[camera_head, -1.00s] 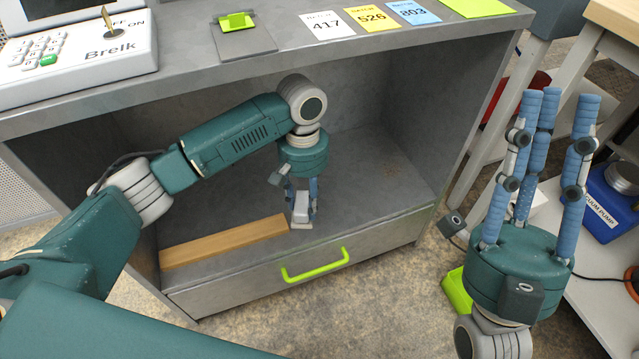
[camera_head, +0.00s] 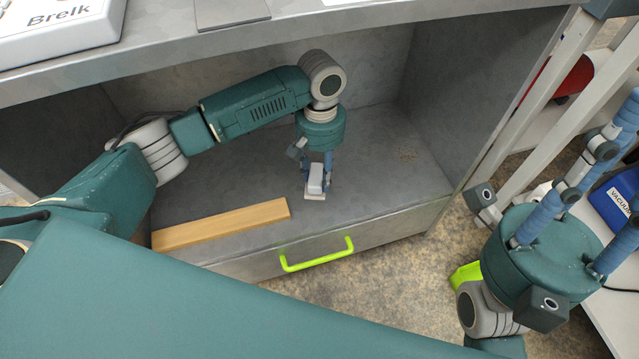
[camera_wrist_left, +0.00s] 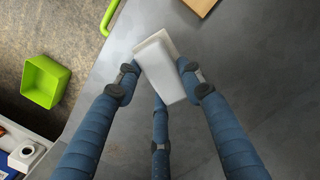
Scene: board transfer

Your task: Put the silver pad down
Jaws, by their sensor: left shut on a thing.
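The silver pad (camera_head: 316,180) is a pale block with a wider flat plate at its lower end. My left gripper (camera_head: 317,172) is shut on it inside the grey cabinet, fingers pointing down. In the left wrist view the pad (camera_wrist_left: 163,68) sits between the fingertips, with the grey cabinet floor beyond it. I cannot tell whether its plate touches the floor. My right gripper (camera_head: 622,165) is at the right edge, fingers up and apart with nothing seen between them; its tips are partly cut off.
A wooden board (camera_head: 222,224) lies on the cabinet floor (camera_head: 375,165), left of the pad and apart from it. A drawer with a green handle (camera_head: 318,256) is below. Free floor lies right of the pad. A green bin (camera_wrist_left: 45,80) stands outside the cabinet.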

